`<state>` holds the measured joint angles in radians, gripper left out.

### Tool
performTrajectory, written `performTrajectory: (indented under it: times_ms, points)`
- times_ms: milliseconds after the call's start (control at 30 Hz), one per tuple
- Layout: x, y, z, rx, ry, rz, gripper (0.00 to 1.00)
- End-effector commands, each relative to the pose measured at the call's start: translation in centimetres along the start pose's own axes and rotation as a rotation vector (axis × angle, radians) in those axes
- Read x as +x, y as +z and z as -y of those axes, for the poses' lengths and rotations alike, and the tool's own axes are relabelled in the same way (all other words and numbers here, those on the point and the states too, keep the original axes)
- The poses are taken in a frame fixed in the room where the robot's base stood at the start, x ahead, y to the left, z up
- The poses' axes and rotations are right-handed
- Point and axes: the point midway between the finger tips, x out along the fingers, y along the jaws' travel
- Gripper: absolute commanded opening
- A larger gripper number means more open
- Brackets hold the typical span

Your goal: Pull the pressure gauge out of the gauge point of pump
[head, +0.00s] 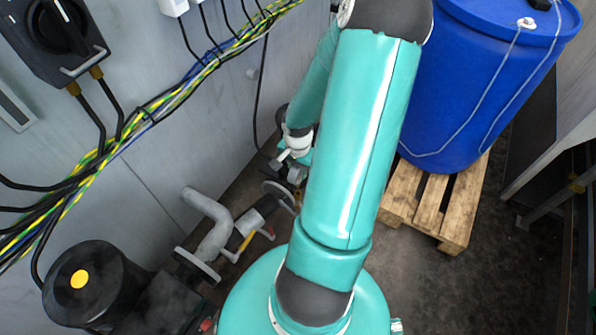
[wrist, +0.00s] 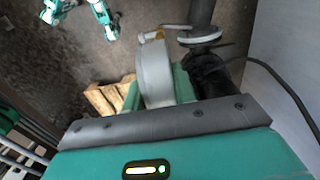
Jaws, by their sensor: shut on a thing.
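The pressure gauge (wrist: 153,72) shows in the wrist view as a pale grey round body seen nearly edge-on. My gripper (wrist: 157,90) is shut on it, with teal parts of the jaws on both sides. A small brass-coloured fitting (wrist: 154,36) is at the gauge's top end, close to a dark pipe with a flange (wrist: 200,37). I cannot tell whether the fitting is still seated in the gauge point. In the head view the gauge cannot be made out, and my arm hides much of that area. The pump's black motor (head: 85,283) is at the lower left.
Grey piping (head: 213,232) with flanges runs along the wall beside my arm. Cables (head: 150,115) hang along the wall. A blue drum (head: 470,85) stands on a wooden pallet (head: 430,205) to the right. Bare floor lies around the pallet.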

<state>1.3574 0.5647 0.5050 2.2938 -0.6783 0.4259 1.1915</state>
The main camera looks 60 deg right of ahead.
Motion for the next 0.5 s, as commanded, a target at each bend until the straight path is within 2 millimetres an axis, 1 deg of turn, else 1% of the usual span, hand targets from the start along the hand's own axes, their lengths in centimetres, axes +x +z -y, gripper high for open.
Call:
performTrajectory:
  times_ms: [133,333,500]
  points:
    - [-0.6,-0.1,0.0,0.0,0.0,-0.003,0.0]
    - [-2.0,-0.1,0.0,0.001,0.0,-0.003,0.0]
    - [-2.5,0.0,0.0,0.001,0.0,-0.001,0.0]
